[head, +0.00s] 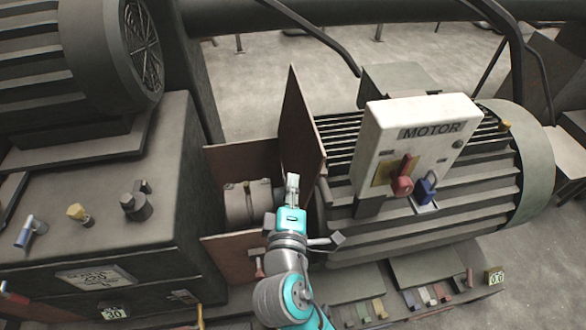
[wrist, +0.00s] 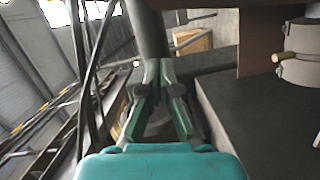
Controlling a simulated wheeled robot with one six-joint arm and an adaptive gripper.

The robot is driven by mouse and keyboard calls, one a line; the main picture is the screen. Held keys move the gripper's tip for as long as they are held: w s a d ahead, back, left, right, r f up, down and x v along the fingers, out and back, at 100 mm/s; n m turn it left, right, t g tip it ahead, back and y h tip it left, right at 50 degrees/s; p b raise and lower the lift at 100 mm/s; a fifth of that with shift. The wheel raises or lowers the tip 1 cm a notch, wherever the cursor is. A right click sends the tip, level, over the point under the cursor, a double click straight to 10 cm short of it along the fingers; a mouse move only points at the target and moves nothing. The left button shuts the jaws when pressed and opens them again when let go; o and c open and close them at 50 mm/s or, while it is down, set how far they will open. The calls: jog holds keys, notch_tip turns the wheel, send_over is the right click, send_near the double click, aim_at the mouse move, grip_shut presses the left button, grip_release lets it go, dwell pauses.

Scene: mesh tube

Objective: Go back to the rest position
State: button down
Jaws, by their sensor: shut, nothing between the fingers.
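My gripper (head: 292,182) is in the middle of the head view, at the end of my teal and grey arm. It stands in front of the open brown guard box between the left machine block and the motor. In the wrist view my gripper (wrist: 159,68) shows two dark green fingers, shut with nothing held between them. A grey round coupling with a brass-coloured pin (wrist: 284,57) is to the right of the fingers in the wrist view, apart from them. The coupling (head: 240,205) also shows in the head view, left of my gripper.
A large finned motor (head: 455,205) with a white MOTOR box (head: 415,140), red switch (head: 402,184) and blue padlock (head: 427,188) is to the right. A brown guard panel (head: 298,120) rises beside my gripper. Levers stand on the left block (head: 60,265).

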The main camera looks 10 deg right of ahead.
jog(key=shift+s+a, duration=0.15)
jog(key=shift+s, duration=0.55)
jog(key=s+d+f+m+g+y, duration=0.1)
jog(key=s+d+f+y, duration=0.2)
jog(key=s+f, duration=0.4)
jog(key=s+d+f+m+g+y, duration=0.1)
jog(key=s+d+f+y, duration=0.15)
jog(key=s+f, duration=0.4)
jog(key=s+d+m, duration=0.2)
jog(key=s+m, duration=0.3)
jog(key=s, duration=0.5)
jog(key=s+d+r+m, duration=0.1)
jog(key=s+m, duration=0.4)
jog(key=s, duration=0.5)
jog(key=shift+s+d+r+m+h, duration=0.15)
jog(key=shift+d+r+m+h, duration=0.2)
jog(key=shift+d, duration=0.5)
